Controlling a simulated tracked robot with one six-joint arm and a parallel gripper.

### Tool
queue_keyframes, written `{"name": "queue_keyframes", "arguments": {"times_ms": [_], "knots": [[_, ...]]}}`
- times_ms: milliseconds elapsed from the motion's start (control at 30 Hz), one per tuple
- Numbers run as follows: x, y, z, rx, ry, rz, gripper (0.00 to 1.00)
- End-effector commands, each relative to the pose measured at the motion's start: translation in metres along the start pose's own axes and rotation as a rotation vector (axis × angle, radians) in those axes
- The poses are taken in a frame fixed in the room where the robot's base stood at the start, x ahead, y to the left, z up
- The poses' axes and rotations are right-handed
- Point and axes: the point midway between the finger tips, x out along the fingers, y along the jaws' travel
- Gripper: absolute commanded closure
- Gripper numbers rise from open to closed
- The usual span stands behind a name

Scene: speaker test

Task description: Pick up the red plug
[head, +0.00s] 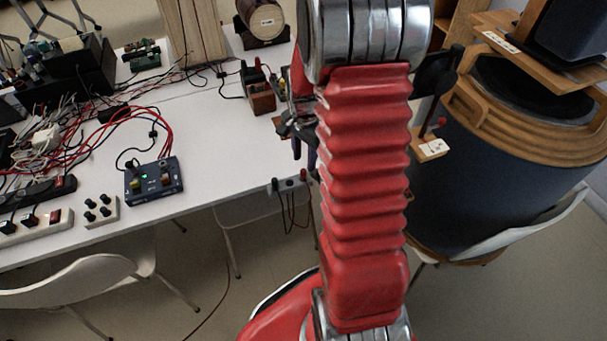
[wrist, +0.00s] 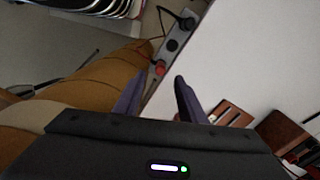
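A small red plug (wrist: 160,67) stands in a narrow grey strip (wrist: 166,56) at the table's edge, in line with two black plugs. In the head view the red plug (head: 303,175) shows at the table's front edge, just left of my red arm. My gripper (wrist: 164,78) is open, with its two dark purple fingers apart and nothing seen between them. In the wrist view the red plug appears just beyond the fingertips, between them. In the head view my gripper (head: 305,156) is partly hidden by my arm, just above the plugs.
Black plugs (wrist: 187,22) with cables sit beside the red one. A wooden block (head: 262,97) stands behind. A large dark drum with a wooden rim (head: 540,120) is at right. A small box (head: 153,182) with red cables lies left. The table middle is clear.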

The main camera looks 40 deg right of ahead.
Motion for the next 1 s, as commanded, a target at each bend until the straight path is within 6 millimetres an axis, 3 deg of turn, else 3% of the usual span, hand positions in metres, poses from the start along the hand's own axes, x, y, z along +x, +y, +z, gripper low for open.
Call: {"name": "queue_keyframes", "arguments": {"times_ms": [133,567,1000], "knots": [[0.013,0.0,0.0,-0.001,0.0,0.0,0.63],[0.018,0.0,0.001,-0.002,-0.001,0.001,0.63],[0.063,-0.001,0.001,-0.003,-0.001,0.001,0.63]]}}
